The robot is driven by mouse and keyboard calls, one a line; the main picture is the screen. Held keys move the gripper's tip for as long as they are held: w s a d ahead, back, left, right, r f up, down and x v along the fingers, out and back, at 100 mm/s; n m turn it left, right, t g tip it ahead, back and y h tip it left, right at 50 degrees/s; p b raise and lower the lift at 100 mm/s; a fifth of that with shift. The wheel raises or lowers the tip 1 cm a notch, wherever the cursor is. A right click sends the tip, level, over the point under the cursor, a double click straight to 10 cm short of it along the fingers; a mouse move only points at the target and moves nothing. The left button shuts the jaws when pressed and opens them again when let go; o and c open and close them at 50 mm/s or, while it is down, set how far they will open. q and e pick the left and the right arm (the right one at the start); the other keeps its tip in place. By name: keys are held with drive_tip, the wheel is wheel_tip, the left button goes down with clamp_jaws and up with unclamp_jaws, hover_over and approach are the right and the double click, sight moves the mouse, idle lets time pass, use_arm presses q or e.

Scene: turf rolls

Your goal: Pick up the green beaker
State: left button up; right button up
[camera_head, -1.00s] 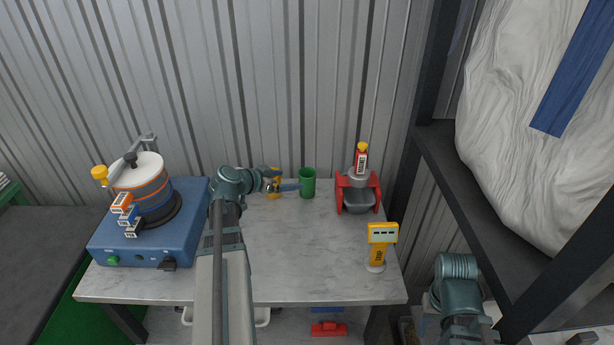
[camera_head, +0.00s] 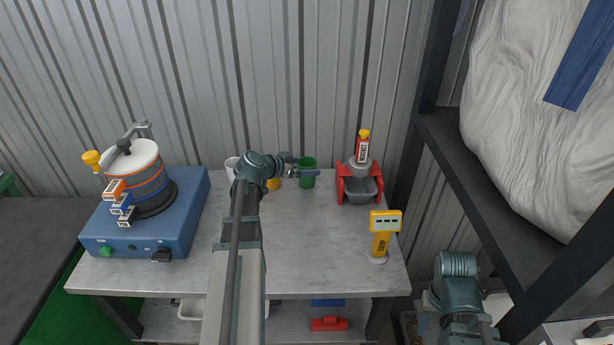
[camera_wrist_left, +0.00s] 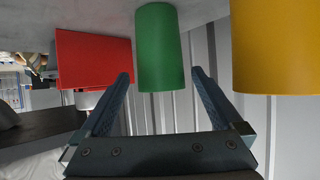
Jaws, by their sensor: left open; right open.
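The green beaker (camera_head: 307,166) stands upright near the back edge of the table. It also shows in the left wrist view (camera_wrist_left: 160,50), between and just beyond the fingertips. My left gripper (camera_head: 305,167) is open, with its fingers reaching to the beaker from the left; it is not closed on it. In the left wrist view the open jaws (camera_wrist_left: 160,76) point at the beaker with nothing gripped. My right arm (camera_head: 458,290) is low at the right beside the table; its fingertips are out of view.
A yellow beaker (camera_head: 273,184) and a white cup (camera_head: 232,168) stand left of the green one, partly behind my left arm. A red stand with a grey bowl (camera_head: 359,187) is to its right. A yellow device (camera_head: 381,240) stands front right; a blue machine (camera_head: 150,225) fills the left.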

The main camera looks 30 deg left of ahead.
sight(313, 162)
use_arm(q)
drive_tip(key=b+x, duration=0.2)
drive_tip(key=x, duration=0.3)
drive_tip(key=shift+w+r, duration=0.1)
drive_tip(key=shift+w, duration=0.15)
drive_tip(key=shift+r, duration=0.1)
drive_tip(key=c, duration=1.4)
drive_tip(key=shift+r+p, duration=0.45)
wheel_tip(313, 162, up, 3)
drive_tip(key=p, duration=0.3)
drive_tip(key=s+r+p, duration=0.1)
drive_tip(key=s, duration=1.5)
drive_tip(key=shift+a, duration=0.35)
